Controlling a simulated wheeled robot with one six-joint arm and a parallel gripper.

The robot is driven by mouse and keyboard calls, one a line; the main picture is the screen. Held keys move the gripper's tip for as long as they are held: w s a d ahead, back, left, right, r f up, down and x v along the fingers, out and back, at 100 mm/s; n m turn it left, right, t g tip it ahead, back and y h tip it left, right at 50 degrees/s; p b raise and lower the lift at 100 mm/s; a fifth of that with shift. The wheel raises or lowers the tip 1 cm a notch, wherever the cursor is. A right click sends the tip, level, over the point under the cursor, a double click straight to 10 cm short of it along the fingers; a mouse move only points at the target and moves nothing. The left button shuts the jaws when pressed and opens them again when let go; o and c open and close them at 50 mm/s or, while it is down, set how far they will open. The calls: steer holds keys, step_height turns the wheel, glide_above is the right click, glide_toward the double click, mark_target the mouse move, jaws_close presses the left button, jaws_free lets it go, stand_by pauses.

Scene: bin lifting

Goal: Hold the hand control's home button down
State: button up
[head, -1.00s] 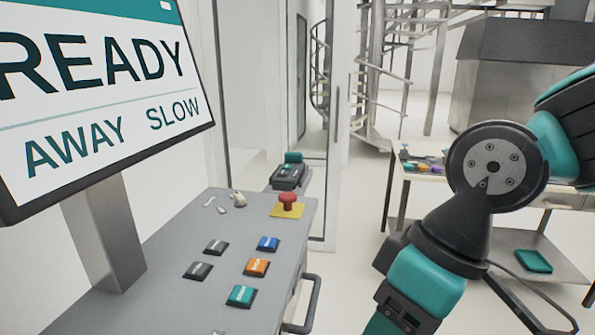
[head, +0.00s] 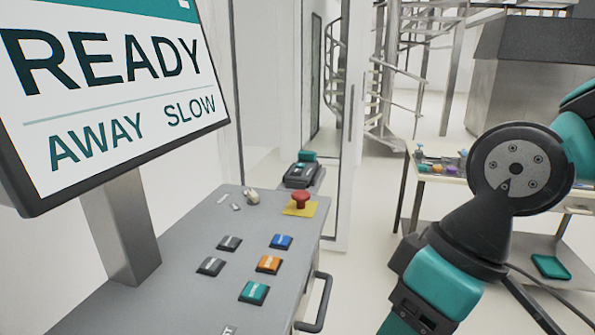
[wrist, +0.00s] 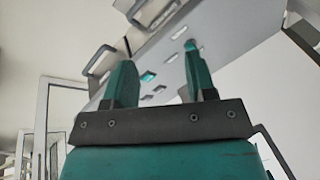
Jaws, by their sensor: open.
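A grey console (head: 180,285) stands at the left with a blue button (head: 281,242), an orange button (head: 268,264), a teal button (head: 254,292) and two dark buttons (head: 229,243). Their small labels are not readable, so I cannot tell which, if any, is the home button. I cannot identify a separate hand control with certainty. My gripper (wrist: 160,75) is open and empty in the wrist view, its two teal fingers apart. The console panel (wrist: 225,30) shows beyond them, with no visible contact. The head view shows my arm but not the gripper.
A tilted screen (head: 120,95) reads READY, AWAY, SLOW. A red mushroom button (head: 301,199) sits on a yellow plate. A handle (head: 318,303) projects from the console's side. A dark and teal device (head: 302,173) is behind. A table with small objects (head: 440,178) stands right; open floor lies between.

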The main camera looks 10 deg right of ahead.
jaws_close()
stand_by(1.8)
